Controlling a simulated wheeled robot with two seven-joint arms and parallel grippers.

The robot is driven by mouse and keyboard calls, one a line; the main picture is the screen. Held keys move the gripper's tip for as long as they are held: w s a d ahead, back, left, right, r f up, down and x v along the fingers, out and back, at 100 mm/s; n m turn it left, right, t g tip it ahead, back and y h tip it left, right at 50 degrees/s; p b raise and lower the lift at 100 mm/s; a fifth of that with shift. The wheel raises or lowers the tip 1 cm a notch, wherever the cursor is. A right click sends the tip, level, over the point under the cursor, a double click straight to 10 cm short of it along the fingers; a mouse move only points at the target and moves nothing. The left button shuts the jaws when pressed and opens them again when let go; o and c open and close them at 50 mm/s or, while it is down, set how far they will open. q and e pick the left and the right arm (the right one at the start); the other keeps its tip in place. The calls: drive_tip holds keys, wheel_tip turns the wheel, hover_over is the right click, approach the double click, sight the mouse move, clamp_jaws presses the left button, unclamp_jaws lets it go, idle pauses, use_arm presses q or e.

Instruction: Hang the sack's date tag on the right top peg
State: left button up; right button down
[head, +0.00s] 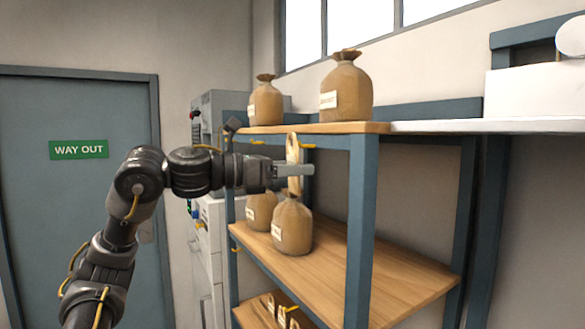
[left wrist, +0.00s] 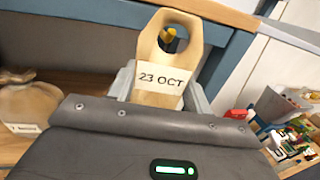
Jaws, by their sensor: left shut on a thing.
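My left gripper (head: 296,172) is shut on a pale wooden date tag (head: 293,148), held upright at the front of the shelf rack. In the left wrist view the tag (left wrist: 160,88) reads "23 OCT" and has a round hole near its top. The left top peg (head: 257,142) looks bare. My right gripper is not in view.
Tied sacks stand on the top shelf (head: 378,128) and on the middle shelf (head: 350,275). A blue post (head: 361,215) stands right of the gripper. A cluttered bench shows at right in the wrist view.

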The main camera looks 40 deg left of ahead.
use_arm(q)
drive_tip(key=shift+w+d, duration=0.1)
drive_tip(key=shift+w, duration=0.1)
drive_tip(key=shift+w+d+f, duration=0.2)
drive_tip(key=shift+w+f, duration=0.15)
drive_tip(key=shift+w, duration=0.3)
drive_tip(key=shift+w+d+f, duration=0.2)
drive_tip(key=shift+w+f, duration=0.15)
drive_tip(key=shift+w, duration=0.3)
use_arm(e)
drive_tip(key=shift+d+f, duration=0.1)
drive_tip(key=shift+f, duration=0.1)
use_arm(q)
drive_tip(key=o, duration=1.5)
drive_tip(key=b+v, duration=0.1)
drive_tip(key=v, duration=0.3)
drive_tip(key=s+d+b+v, duration=0.1)
drive_tip(key=b+v, duration=0.1)
drive_tip(key=v, duration=0.2)
drive_tip(key=d+b+v, duration=0.1)
drive_tip(key=v, duration=0.4)
drive_tip(key=shift+s+d, duration=0.1)
drive_tip(key=shift+d, duration=0.15)
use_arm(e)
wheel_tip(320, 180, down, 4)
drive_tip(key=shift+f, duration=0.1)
